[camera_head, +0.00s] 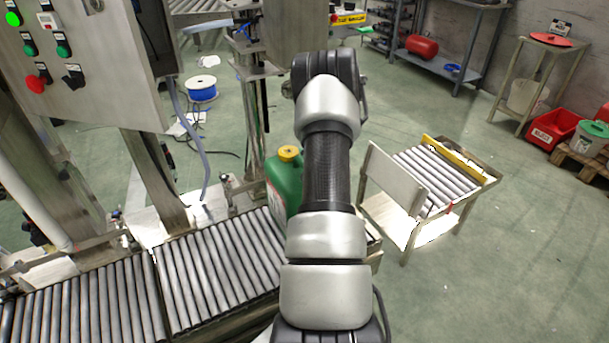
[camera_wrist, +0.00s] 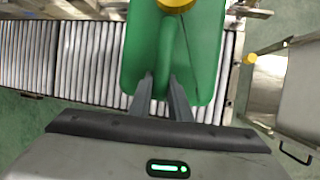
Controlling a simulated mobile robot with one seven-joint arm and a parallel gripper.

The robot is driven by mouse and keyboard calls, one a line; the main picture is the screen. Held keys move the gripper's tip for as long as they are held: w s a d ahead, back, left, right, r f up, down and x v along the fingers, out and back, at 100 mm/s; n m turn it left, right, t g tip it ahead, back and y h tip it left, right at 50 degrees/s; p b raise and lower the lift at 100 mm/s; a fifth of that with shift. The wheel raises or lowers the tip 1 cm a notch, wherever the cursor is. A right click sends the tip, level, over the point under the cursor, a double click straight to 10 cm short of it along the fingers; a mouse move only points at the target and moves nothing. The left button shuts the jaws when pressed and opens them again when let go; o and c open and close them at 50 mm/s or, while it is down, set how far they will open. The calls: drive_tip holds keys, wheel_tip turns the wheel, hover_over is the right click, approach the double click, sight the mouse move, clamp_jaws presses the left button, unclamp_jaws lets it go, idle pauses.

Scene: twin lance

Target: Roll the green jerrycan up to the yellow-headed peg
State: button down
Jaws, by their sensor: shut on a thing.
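The green jerrycan (camera_head: 284,184) with a yellow cap stands upright on the roller conveyor (camera_head: 218,258), near its right end; my arm partly covers it in the head view. In the wrist view the jerrycan (camera_wrist: 207,52) fills the upper middle. My gripper (camera_wrist: 162,80) is shut on its handle, one finger on each side. My gripper is hidden behind my arm in the head view. A small yellow head, seemingly the peg (camera_wrist: 250,58), shows just right of the conveyor's end, apart from the jerrycan. I cannot pick out the peg in the head view.
A steel filling-machine post (camera_head: 252,120) and a control box (camera_head: 92,50) stand behind and left of the conveyor. A roller cart (camera_head: 408,228) with an upright plate (camera_head: 394,178) stands to the right, across a gap. Rollers left of the jerrycan are bare.

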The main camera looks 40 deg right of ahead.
drive_tip(key=shift+s+d+f+b, duration=0.1)
drive_tip(key=shift+s+d, duration=0.3)
drive_tip(key=shift+d, duration=0.75)
drive_tip(key=shift+s+d+f+b, duration=0.15)
drive_tip(key=shift+s+d, duration=0.25)
drive_tip(key=shift+d, duration=0.7)
drive_tip(key=shift+s+d+f+b, duration=0.1)
drive_tip(key=shift+s+d, duration=0.3)
drive_tip(key=shift+d, duration=0.75)
drive_tip(key=shift+s+d+b, duration=0.15)
drive_tip(key=shift+s+d, duration=0.05)
drive_tip(key=shift+d, duration=0.45)
drive_tip(key=shift+s+d+b, duration=0.15)
drive_tip(key=shift+s+d, duration=0.05)
drive_tip(key=shift+d, duration=0.45)
drive_tip(key=shift+s+d+b, duration=0.25)
drive_tip(key=shift+d+b, duration=0.1)
drive_tip(key=shift+d, duration=0.5)
drive_tip(key=shift+s+d+b, duration=0.25)
drive_tip(key=shift+d+b, duration=0.05)
drive_tip(key=shift+d, duration=0.55)
drive_tip(key=shift+f, duration=0.1)
drive_tip(key=c, duration=1.2)
unclamp_jaws()
drive_tip(key=shift+o, duration=0.2)
drive_tip(key=shift+r, duration=0.2)
drive_tip(key=shift+d, duration=0.15)
drive_tip(key=o, duration=0.3)
drive_tip(key=shift+o, duration=0.2)
